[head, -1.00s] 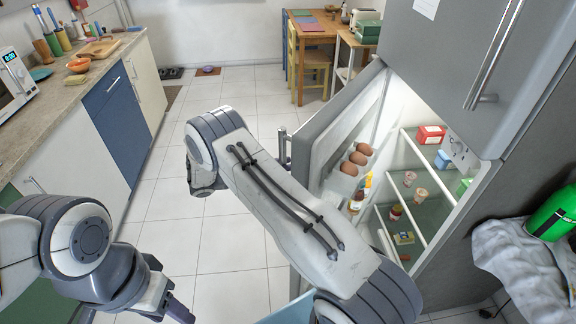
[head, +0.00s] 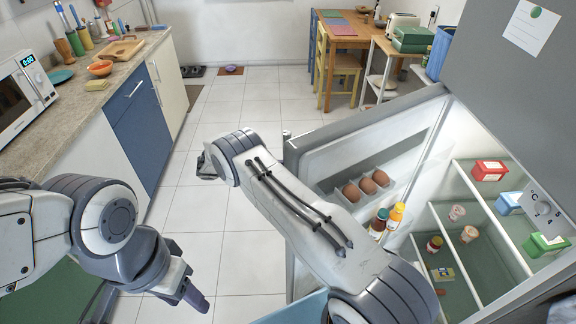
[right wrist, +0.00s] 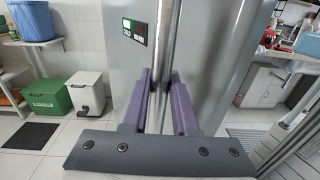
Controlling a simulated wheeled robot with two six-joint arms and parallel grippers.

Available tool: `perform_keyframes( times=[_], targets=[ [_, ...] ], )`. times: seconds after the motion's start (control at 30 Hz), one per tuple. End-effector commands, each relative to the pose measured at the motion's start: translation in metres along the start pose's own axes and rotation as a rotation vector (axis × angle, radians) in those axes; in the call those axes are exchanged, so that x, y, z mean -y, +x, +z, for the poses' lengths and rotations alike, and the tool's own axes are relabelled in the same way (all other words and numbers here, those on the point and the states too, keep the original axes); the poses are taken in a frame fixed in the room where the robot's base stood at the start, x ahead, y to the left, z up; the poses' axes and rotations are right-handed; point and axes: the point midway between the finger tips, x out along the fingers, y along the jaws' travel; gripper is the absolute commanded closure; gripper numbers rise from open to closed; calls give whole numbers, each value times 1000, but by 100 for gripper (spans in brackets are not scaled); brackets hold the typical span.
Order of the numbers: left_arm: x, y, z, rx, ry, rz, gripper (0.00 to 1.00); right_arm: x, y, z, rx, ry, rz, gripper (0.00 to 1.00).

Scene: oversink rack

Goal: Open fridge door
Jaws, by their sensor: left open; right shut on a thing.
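The fridge door (head: 318,150) stands open in the head view, swung out toward the left, with eggs and bottles in its inner racks. The lit fridge interior (head: 480,215) shows on the right. In the right wrist view, my right gripper (right wrist: 158,95) is shut on the vertical bar of the door handle (right wrist: 163,45), with the grey door front (right wrist: 205,65) behind it. In the head view my right arm hides part of the door, and the right fingers are not seen. My left gripper (head: 193,296) is low at the left, empty and away from the fridge.
A counter (head: 75,100) with a microwave (head: 22,95) runs along the left. A wooden table (head: 345,35) and a yellow chair (head: 335,70) stand at the back. The tiled floor between counter and door is clear. Food tubs sit on the fridge shelves.

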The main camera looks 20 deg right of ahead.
Motion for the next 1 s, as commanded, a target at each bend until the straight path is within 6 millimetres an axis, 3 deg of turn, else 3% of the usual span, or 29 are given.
perform_keyframes(
  times=[0.5,0.53,0.6,1.0],
  targets=[
    [0,-2,0,0,0,0,50,-1,4,1,3,3,-15,100],
    [0,-2,0,0,0,0,50,-1,4,1,3,3,-15,66],
    [0,-2,0,0,0,0,50,-1,5,1,2,2,-15,43],
    [0,-2,0,0,0,0,50,0,7,0,1,1,-25,43]
  ],
)
